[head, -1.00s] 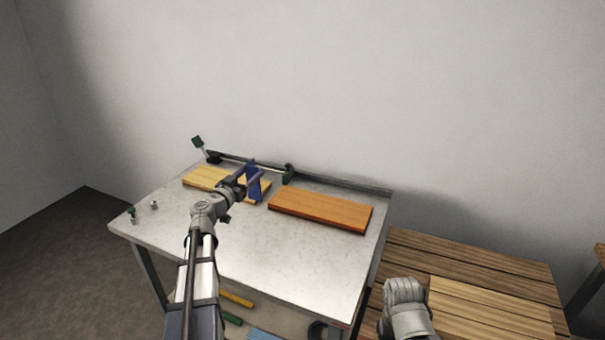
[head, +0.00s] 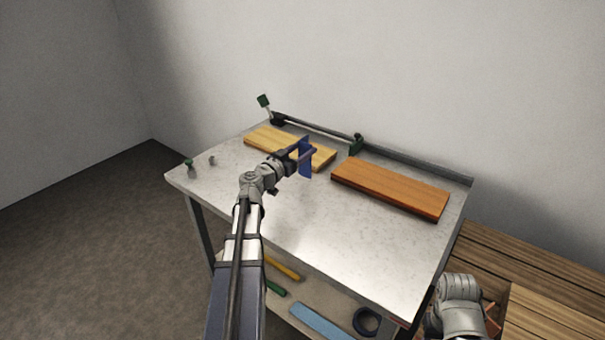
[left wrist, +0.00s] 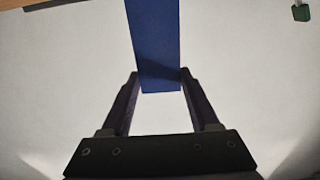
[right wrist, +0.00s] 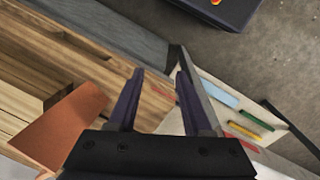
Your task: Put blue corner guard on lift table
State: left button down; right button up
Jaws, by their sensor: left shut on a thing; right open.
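The blue corner guard (head: 306,163) is held upright in my left gripper (head: 301,154), over the back part of the metal-topped workbench (head: 290,215). In the left wrist view the guard (left wrist: 155,40) sits between the two fingers of my left gripper (left wrist: 158,82), which are shut on it. Whether the guard touches the bench top I cannot tell. My right gripper (right wrist: 158,78) is open and empty in the right wrist view. I cannot make out which surface is the lift table.
A pale board (head: 262,140) and an orange-brown board (head: 390,188) lie on the bench near a clamp bar (head: 315,129). Slatted wood (head: 540,270) stands to the right. A blue strip (head: 320,322) and tools lie on the lower shelf. The bench's front is clear.

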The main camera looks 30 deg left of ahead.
pick_arm(q)
jog(key=shift+f+b, duration=1.85)
jog(key=shift+f, duration=0.55)
jog(key=shift+f, duration=0.1)
jog(key=shift+c, duration=0.7)
grip_release()
jog(key=shift+r, duration=0.25)
jog(key=shift+o, duration=0.3)
jog(key=s, duration=1.2)
jog(key=shift+a, duration=0.45)
